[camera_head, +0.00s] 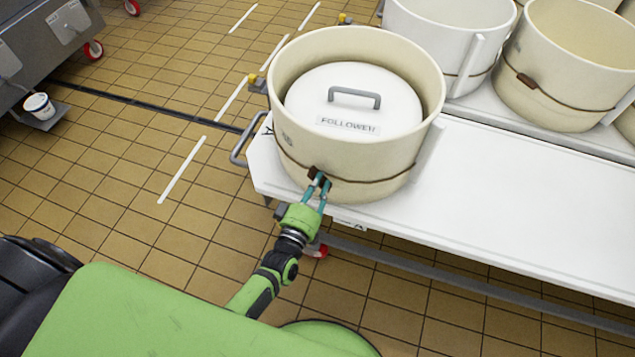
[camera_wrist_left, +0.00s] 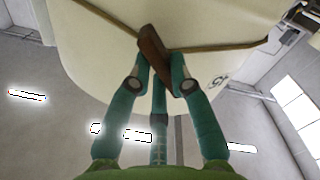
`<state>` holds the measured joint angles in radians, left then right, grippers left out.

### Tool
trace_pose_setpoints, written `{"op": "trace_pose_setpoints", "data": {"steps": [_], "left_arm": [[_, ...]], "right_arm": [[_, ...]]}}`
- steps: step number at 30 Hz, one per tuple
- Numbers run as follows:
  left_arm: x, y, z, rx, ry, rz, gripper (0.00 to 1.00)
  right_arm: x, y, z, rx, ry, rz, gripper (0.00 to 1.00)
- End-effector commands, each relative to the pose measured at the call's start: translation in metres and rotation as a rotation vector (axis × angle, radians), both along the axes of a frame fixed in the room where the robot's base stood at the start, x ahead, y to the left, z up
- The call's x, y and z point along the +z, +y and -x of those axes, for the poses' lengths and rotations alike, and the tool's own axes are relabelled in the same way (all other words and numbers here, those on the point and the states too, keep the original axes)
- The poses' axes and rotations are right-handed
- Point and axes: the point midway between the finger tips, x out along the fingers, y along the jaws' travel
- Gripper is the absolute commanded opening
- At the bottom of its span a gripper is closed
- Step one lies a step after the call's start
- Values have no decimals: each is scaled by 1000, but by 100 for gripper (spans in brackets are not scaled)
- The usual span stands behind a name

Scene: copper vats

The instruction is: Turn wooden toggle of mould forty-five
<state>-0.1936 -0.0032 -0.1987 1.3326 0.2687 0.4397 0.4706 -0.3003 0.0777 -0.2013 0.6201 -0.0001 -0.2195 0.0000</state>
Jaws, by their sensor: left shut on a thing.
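The mould (camera_head: 390,185) is a large cream tub with a brown cord round it, standing on the left end of a white table. In the left wrist view its wall (camera_wrist_left: 205,25) fills the top, with a partly readable number at the right. The brown wooden toggle (camera_head: 315,173) sits on the cord at the mould's near side. It shows tilted in the left wrist view (camera_wrist_left: 151,48). My left gripper (camera_head: 320,183) is shut on the toggle, its teal fingers (camera_wrist_left: 160,78) on either side of it. My right gripper is in neither view.
A white lid marked FOLLOWER (camera_head: 355,105) with a grey handle lies inside the mould. The white table (camera_head: 520,190) is bare to the right. More tubs (camera_head: 565,65) stand behind. A grey rail handle (camera_head: 243,140) sticks out at the table's left end.

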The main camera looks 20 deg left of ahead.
Motion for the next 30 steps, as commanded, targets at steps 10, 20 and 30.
{"op": "trace_pose_setpoints", "data": {"steps": [10, 20, 30], "left_arm": [[-1, -1, 0, 1, -24, -328, 0], [-2, -2, 0, 1, -44, -591, 0], [-3, -1, 0, 1, -56, -739, 0]], "right_arm": [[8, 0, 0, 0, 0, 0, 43], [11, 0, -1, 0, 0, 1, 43], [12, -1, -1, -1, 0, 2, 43]]}}
